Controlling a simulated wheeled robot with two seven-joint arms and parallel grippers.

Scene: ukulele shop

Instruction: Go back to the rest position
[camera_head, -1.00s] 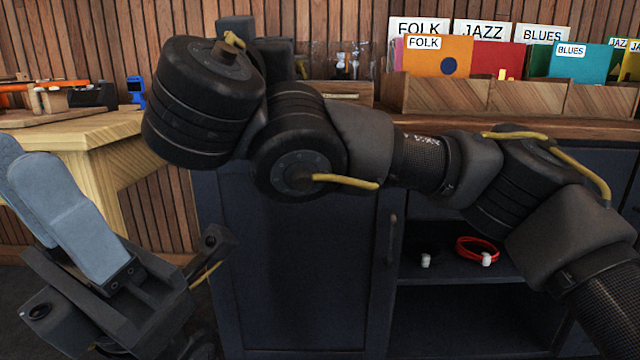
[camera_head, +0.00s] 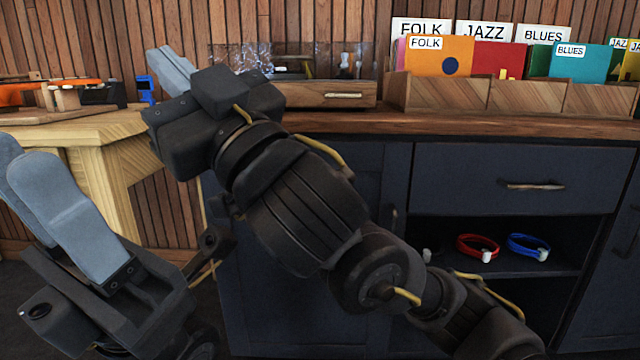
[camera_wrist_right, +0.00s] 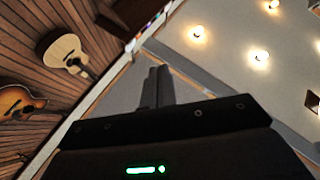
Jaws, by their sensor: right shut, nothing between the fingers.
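My right gripper (camera_head: 170,60) points up and left in the head view, in front of the wooden wall. Its grey fingers are together with nothing between them. In the right wrist view its fingers (camera_wrist_right: 157,78) also show closed, against the ceiling and upper wall. My right arm crosses the lower middle of the head view, in front of the dark cabinet (camera_head: 480,170). My left gripper (camera_head: 45,190) is at the lower left of the head view, with its grey fingers pointing up. One finger partly covers the other, so its opening is unclear. I see no object in it.
A wooden workbench (camera_head: 110,130) stands at left, near my left gripper. The counter (camera_head: 460,124) holds record bins (camera_head: 530,95) and a wooden display case (camera_head: 330,96). Red (camera_head: 478,248) and blue (camera_head: 528,248) coiled cables lie on the open shelf. Guitars (camera_wrist_right: 62,52) hang on the wall.

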